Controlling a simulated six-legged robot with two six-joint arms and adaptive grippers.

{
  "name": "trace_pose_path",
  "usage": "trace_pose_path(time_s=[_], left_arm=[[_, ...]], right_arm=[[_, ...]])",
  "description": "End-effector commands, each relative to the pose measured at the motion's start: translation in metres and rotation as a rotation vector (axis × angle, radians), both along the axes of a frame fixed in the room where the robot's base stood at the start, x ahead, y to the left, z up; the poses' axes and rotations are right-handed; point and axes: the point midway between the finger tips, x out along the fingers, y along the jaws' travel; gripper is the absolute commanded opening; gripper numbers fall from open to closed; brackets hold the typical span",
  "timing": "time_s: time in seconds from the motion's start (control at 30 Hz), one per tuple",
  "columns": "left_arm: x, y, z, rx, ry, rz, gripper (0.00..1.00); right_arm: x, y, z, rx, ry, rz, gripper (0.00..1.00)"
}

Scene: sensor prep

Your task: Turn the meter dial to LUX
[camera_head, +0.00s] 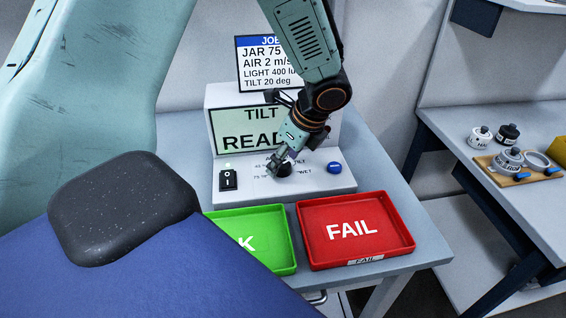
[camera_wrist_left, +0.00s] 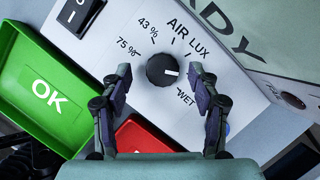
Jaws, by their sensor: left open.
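The meter (camera_head: 318,174) stands on the table. Its screen (camera_head: 232,132) reads TILT and READY, partly covered by my left arm. In the left wrist view the dial (camera_wrist_left: 162,70) is a round black knob with a white pointer line aimed right, between the LUX label (camera_wrist_left: 198,46) and the WET label (camera_wrist_left: 186,97). Any label straight along the pointer is hidden by a finger. My left gripper (camera_head: 277,160) is open over the dial. In the left wrist view its fingers stand on either side of the knob, with gaps showing. My right gripper is not in view.
A power switch (camera_head: 228,180) and a blue button (camera_head: 334,167) flank the dial. A green OK tray (camera_head: 284,262) and a red FAIL tray (camera_head: 350,203) lie in front. A job card (camera_head: 254,78) stands behind. A second table (camera_head: 455,150) at right holds sensor parts.

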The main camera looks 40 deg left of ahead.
Motion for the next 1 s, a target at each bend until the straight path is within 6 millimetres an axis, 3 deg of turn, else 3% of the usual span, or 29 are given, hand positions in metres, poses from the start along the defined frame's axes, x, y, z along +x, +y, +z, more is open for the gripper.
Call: trace_pose_path(time_s=[0.13,0.43,1.0], left_arm=[[0.0010,0.0047,-0.0107,-0.001,-0.001,0.001,0.61],[0.0027,0.0072,-0.0119,0.000,-0.001,0.001,0.61],[0.0030,0.0071,-0.0113,0.001,-0.002,0.000,0.13]], right_arm=[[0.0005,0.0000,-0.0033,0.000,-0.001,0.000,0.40],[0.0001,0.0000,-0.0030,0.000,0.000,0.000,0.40],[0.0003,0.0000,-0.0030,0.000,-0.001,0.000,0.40]])
